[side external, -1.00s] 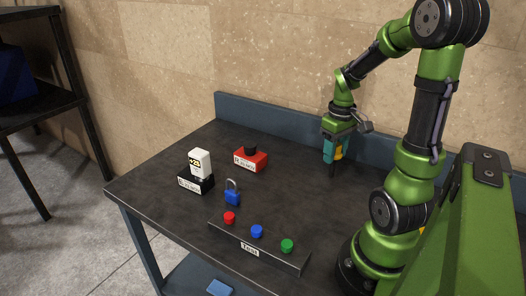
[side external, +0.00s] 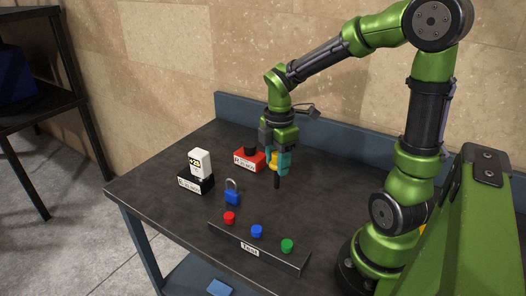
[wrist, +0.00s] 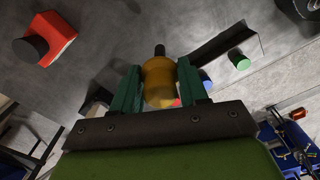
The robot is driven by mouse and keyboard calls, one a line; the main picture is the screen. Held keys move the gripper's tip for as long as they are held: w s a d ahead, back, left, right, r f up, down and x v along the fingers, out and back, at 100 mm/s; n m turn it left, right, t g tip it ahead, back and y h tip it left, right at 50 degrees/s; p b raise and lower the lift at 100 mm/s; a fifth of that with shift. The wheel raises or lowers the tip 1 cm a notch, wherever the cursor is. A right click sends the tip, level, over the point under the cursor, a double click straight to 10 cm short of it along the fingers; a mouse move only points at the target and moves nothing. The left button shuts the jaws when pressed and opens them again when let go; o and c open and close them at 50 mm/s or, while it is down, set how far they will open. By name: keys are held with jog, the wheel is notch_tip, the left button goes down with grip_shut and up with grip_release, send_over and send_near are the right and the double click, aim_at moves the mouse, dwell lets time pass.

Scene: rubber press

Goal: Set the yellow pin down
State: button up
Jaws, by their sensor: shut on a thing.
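The yellow pin (wrist: 158,84) is held between the two teal fingers of my gripper (wrist: 157,72) in the wrist view. Its dark tip sticks out past the fingers. In the side view my gripper (side external: 277,163) is over the middle of the dark table, just right of the red box. The yellow pin (side external: 273,160) shows partly between the fingers there, with its dark tip pointing down. I cannot tell whether the tip touches the table top. The far side of the pin is hidden by the fingers.
A red box with a black knob (side external: 248,160) stands left of my gripper. A white block on a black base (side external: 198,175), a blue padlock (side external: 232,196) and a bar with red, blue and green buttons (side external: 257,246) are nearby. The table top right of my gripper (side external: 325,190) is clear.

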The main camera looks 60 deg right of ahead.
aim_at(277, 188)
notch_tip(277, 188, down, 8)
jog(key=shift+r, duration=0.1)
dwell(0.4)
jog(key=o, duration=1.1)
jog(key=shift+o, duration=0.2)
